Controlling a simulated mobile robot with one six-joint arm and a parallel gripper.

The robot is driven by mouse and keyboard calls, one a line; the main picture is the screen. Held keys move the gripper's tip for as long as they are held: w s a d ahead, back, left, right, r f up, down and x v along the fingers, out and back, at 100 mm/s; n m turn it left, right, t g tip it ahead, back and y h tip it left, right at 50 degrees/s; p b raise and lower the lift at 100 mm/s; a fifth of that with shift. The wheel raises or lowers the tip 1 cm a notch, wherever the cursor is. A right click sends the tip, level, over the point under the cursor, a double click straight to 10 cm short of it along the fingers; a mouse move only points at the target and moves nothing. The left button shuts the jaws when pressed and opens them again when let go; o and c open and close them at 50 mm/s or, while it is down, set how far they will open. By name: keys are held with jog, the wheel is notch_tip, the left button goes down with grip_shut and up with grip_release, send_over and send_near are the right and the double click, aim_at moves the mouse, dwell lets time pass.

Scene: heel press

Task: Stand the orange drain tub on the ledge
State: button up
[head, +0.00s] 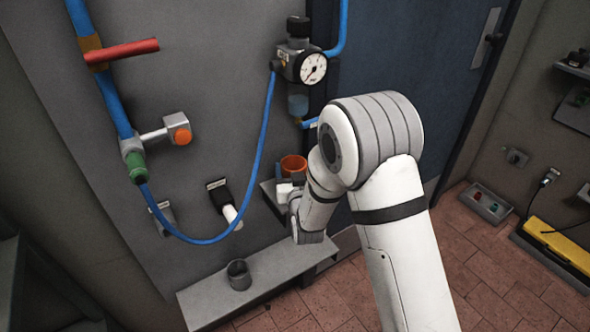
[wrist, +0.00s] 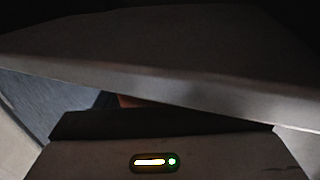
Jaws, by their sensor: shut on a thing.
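The orange drain tub (head: 293,164) is upright in the head view, below the blue filter bowl. Its lower part is hidden by my gripper and arm. My gripper (head: 285,183) is shut on the tub at its near side. A small grey ledge (head: 269,191) shows beside and below the gripper; I cannot tell whether the tub touches it. In the wrist view a grey slab crosses close in front of the camera and hides the fingers. Only a small orange-brown patch, perhaps the tub (wrist: 128,100), shows below it.
A lower grey shelf (head: 210,298) holds a dark grey cup (head: 239,275). A blue door (head: 420,60) stands behind my arm.

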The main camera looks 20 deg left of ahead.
jog(key=shift+d+r, duration=0.1)
jog(key=shift+f+b, duration=0.2)
jog(key=shift+b, duration=0.1)
jog(key=o, duration=0.9)
jog(key=shift+o, duration=0.2)
jog(key=shift+r, duration=0.1)
